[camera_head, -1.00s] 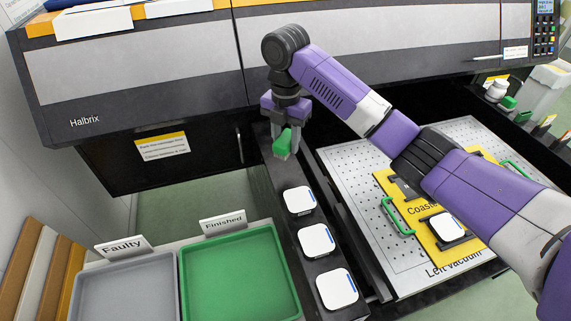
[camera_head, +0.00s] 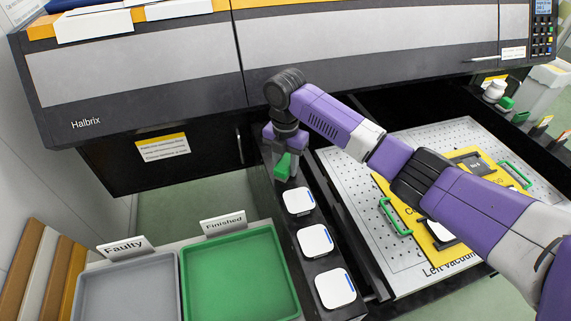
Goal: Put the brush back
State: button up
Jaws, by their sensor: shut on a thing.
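My gripper (camera_head: 286,172) points down at the far end of the dark rail left of the perforated bed. It is shut on a green block-like thing, which I take to be the brush (camera_head: 284,165). The brush is just above or touching the dark rail (camera_head: 285,220); I cannot tell which. Its underside and the fingertips are partly hidden.
Several white coasters (camera_head: 299,201) lie in a row along the rail, close to my gripper. The green Finished tray (camera_head: 240,227) and grey Faulty tray (camera_head: 128,262) stand at left. The perforated bed (camera_head: 345,165) with a yellow jig (camera_head: 385,187) lies under my arm. The printer (camera_head: 150,75) overhangs behind.

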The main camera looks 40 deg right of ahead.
aim_at(285, 162)
jog(key=o, duration=1.2)
jog(key=shift+f, duration=0.1)
notch_tip(285, 162, up, 12)
jog(key=b, duration=0.1)
